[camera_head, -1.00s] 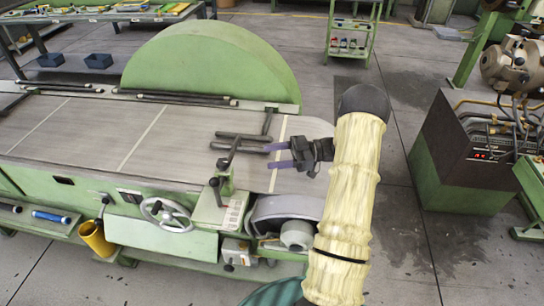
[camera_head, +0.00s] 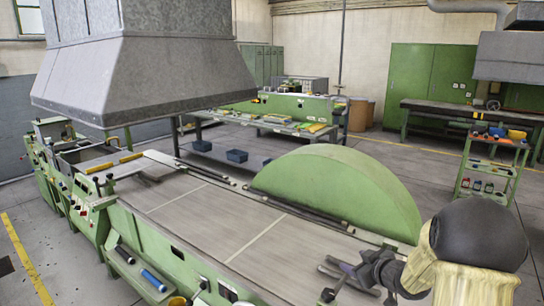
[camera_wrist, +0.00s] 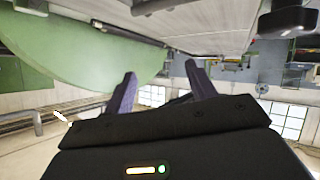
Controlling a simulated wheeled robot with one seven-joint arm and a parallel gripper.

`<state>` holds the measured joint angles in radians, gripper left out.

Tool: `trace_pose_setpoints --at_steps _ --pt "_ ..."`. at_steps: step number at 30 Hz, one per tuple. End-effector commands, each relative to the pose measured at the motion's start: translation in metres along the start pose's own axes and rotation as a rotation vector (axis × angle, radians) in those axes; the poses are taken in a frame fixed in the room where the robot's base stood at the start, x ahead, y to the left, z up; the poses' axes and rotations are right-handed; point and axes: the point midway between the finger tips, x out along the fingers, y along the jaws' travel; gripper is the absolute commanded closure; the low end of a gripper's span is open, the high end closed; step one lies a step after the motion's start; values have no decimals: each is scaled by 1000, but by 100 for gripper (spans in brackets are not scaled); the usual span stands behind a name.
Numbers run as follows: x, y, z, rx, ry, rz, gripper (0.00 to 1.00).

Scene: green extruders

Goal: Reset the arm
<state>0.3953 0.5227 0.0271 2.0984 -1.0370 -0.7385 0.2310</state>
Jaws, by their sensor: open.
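My gripper (camera_head: 345,277) is at the lower right in the head view, by the right end of the green machine's long grey bed (camera_head: 190,205). Dark bars lie close to it there, and I cannot tell whether it touches them. In the wrist view my gripper (camera_wrist: 160,83) shows two purple fingers spread apart with nothing between them. The wrist picture appears upside down, with the machine's bed at its top and the green half-disc (camera_wrist: 70,50) at upper left. My arm, in a pale cover, fills the lower right corner of the head view.
A green half-disc guard (camera_head: 340,190) stands behind the bed, near my arm. A large grey hood (camera_head: 140,70) hangs over the machine's left end. A tool table (camera_head: 265,122) and a green shelf cart (camera_head: 490,165) stand farther back. Open floor (camera_head: 400,165) lies between.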

Motion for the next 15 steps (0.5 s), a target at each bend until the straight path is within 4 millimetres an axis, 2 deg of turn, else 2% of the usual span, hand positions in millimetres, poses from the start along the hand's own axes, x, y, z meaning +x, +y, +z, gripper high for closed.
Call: trace_pose_setpoints --at_steps 2,8,11,15 --pt "-11 -11 -2 34 -91 65 44" --pt "-56 -51 16 174 -354 181 44" --pt "-86 -82 30 259 -490 201 44" --pt "-134 -137 52 387 -681 182 44"
